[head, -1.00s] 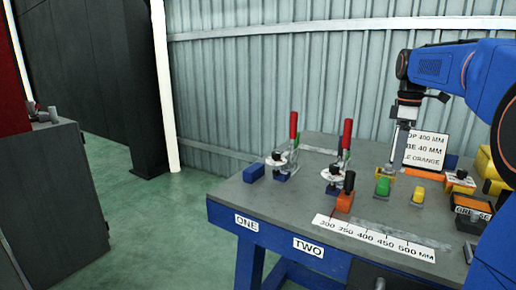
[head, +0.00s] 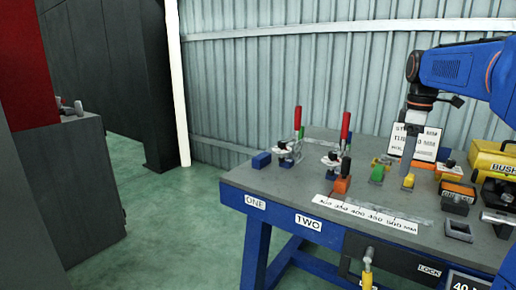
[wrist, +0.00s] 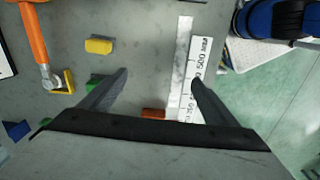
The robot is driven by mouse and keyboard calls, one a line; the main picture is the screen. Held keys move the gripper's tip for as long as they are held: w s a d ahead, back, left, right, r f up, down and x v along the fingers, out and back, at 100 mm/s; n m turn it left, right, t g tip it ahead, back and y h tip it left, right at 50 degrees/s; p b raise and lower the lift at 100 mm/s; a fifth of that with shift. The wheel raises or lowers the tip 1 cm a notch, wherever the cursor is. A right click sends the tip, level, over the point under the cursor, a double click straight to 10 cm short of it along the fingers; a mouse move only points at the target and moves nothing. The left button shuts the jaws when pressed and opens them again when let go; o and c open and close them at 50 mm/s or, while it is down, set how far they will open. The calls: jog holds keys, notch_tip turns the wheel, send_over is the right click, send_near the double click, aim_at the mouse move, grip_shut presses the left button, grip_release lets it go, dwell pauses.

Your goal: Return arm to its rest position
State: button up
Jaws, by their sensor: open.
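My arm comes in from the right in the head view, with the wrist bent down over the bench. My gripper (head: 408,172) points down over the right part of the bench, near a small yellow block (head: 408,183). In the wrist view the two fingers of my gripper (wrist: 160,75) are spread wide, with nothing between them but the bench top below. They look raised above the surface. The yellow block (wrist: 98,46) shows beyond the left finger, which partly covers a green block (wrist: 94,80).
The blue-framed bench (head: 270,185) carries two red-handled toggle clamps, a millimetre scale (head: 365,213), an orange block (head: 342,186) and a sign (head: 426,148). A yellow case (head: 495,160) stands at the right. Green floor (head: 165,230) is clear left of the bench.

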jog(key=s+a+f+m+t, duration=0.2)
jog(key=s+a+f+m, duration=0.3)
jog(key=s+f, duration=0.5)
jog(key=s+a+f+m+t, duration=0.2)
jog(key=s+a+f+m, duration=0.3)
jog(key=s, duration=1.3)
jog(key=a+f, duration=0.4)
jog(key=f, duration=0.1)
jog(key=shift+f, duration=0.2)
